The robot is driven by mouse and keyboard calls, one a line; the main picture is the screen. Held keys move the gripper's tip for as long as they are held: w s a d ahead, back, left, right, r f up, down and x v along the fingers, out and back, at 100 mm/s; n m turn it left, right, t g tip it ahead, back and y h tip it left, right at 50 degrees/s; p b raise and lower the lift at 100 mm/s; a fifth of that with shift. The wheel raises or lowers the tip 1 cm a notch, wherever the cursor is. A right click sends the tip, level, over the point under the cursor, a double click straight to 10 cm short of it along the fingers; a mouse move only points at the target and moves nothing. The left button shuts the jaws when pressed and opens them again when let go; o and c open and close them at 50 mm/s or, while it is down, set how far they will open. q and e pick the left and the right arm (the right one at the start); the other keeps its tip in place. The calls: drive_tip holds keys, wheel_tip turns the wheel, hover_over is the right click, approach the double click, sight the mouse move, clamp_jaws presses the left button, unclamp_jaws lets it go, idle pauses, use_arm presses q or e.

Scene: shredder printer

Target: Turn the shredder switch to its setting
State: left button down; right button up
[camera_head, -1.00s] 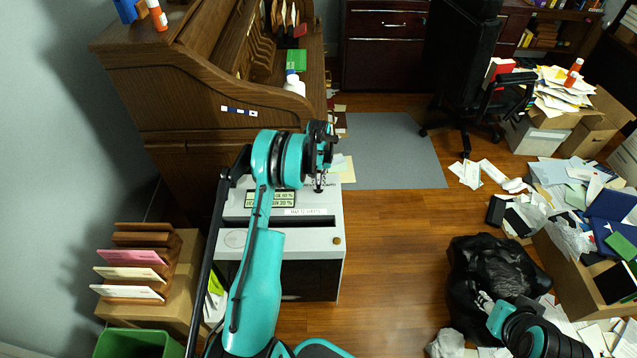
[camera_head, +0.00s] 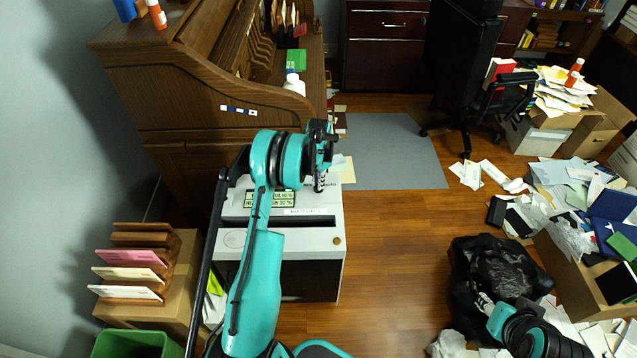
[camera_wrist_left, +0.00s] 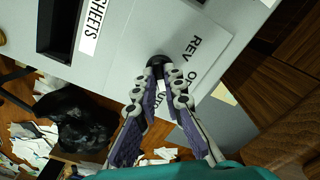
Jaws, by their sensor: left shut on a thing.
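The shredder (camera_head: 320,248) is a white-topped, dark-fronted box in front of the wooden desk, with a paper slot and small display labels on top. In the left wrist view its top panel (camera_wrist_left: 125,45) shows a plate lettered "REV", "O…" and "…UTO", partly covered by the fingers. The black round switch (camera_wrist_left: 158,61) is on that plate. My left gripper (camera_wrist_left: 160,75) is shut on the switch, one finger on each side of it. In the head view the left gripper (camera_head: 320,185) points down at the shredder's right rear corner.
The wooden desk (camera_head: 190,100) stands behind the shredder. A letter rack (camera_head: 135,265) and a green bin (camera_head: 135,344) are at the left. The black bag (camera_head: 490,265) and scattered papers lie at the right. Wood floor (camera_head: 395,240) is clear between.

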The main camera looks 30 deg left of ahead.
use_arm(q)
drive_tip(key=shift+m, duration=0.9)
drive_tip(key=c, duration=1.6)
unclamp_jaws()
wheel_tip(320, 180, up, 12)
